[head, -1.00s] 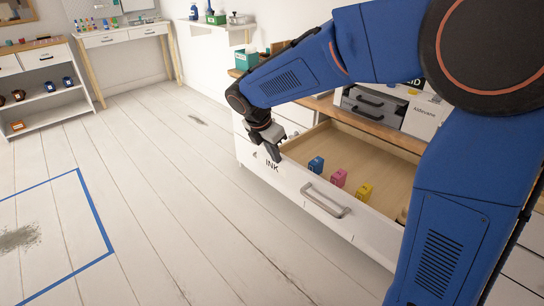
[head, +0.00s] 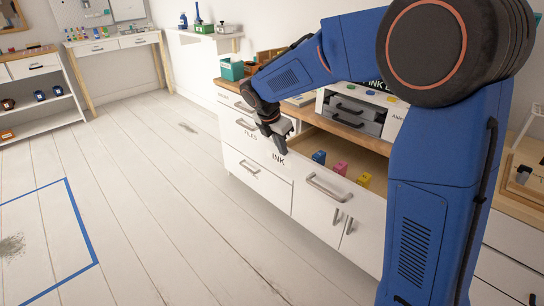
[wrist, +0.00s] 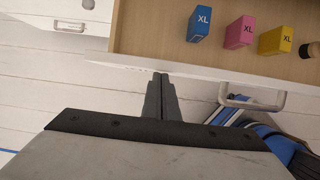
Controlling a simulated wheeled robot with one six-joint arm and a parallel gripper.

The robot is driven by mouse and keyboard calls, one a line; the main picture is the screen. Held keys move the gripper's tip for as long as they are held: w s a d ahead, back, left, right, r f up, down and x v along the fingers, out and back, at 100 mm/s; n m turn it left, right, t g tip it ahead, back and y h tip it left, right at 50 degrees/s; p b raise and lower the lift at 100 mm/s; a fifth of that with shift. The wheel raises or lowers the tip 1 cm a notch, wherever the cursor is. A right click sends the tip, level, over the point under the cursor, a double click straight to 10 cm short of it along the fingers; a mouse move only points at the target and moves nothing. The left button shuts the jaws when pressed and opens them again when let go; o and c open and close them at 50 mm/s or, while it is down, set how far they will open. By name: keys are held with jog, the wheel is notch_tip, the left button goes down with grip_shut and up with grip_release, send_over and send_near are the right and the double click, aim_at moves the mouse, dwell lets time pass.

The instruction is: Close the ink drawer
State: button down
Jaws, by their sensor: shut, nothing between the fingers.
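The ink drawer (head: 300,176), a white front marked INK with a metal bar handle (head: 328,187), stands partly open. Its wooden inside shows behind the front. In it are a blue box (head: 319,157), a pink box (head: 340,168) and a yellow box (head: 364,180); the wrist view shows these marked XL. My gripper (head: 284,150) is shut and empty at the left part of the drawer front, by the INK label. In the wrist view its fingertips (wrist: 161,76) meet the front's edge, left of the handle (wrist: 252,104); I cannot tell whether they touch.
A drawer marked FILES (head: 250,134) is shut to the left. The wooden cabinet top above holds a grey drawer unit (head: 358,112) and a green box (head: 231,69). My arm hides the cabinet's right part. The plank floor in front (head: 170,200) is clear.

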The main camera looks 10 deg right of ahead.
jog(key=w+d, duration=0.9)
jog(key=d, duration=0.4)
jog(key=shift+w, duration=0.25)
